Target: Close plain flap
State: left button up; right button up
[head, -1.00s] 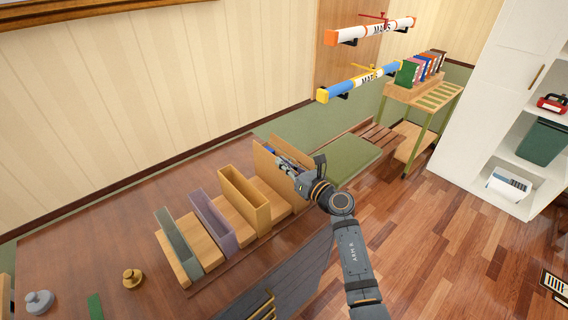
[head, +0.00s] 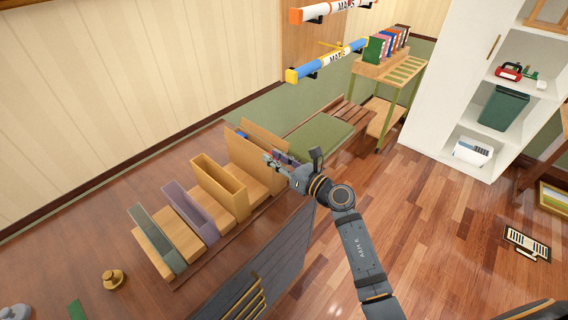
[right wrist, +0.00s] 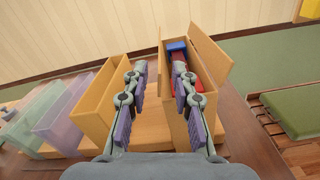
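The plain wooden box (head: 247,165) stands at the right end of a row of upright files. Its plain flap (head: 264,143) is open and stands up along the box's right side; it also shows in the right wrist view (right wrist: 211,52), leaning outward. A blue and red thing (right wrist: 178,48) lies inside the box. My right gripper (head: 268,160) is at the box's near end. In the right wrist view its fingers are spread and empty, the left finger over the gap beside the box and the right finger over the box opening. My left gripper is out of view.
A yellow file (head: 218,186), a purple file (head: 190,212) and a green file (head: 156,240) stand left of the box. A brass knob-like piece (head: 115,280) is on the desk. A green-cushioned bench (head: 322,137) is at the right. Map tubes (head: 327,62) hang on the wall behind.

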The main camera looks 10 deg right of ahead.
jog(key=shift+v, duration=2.35)
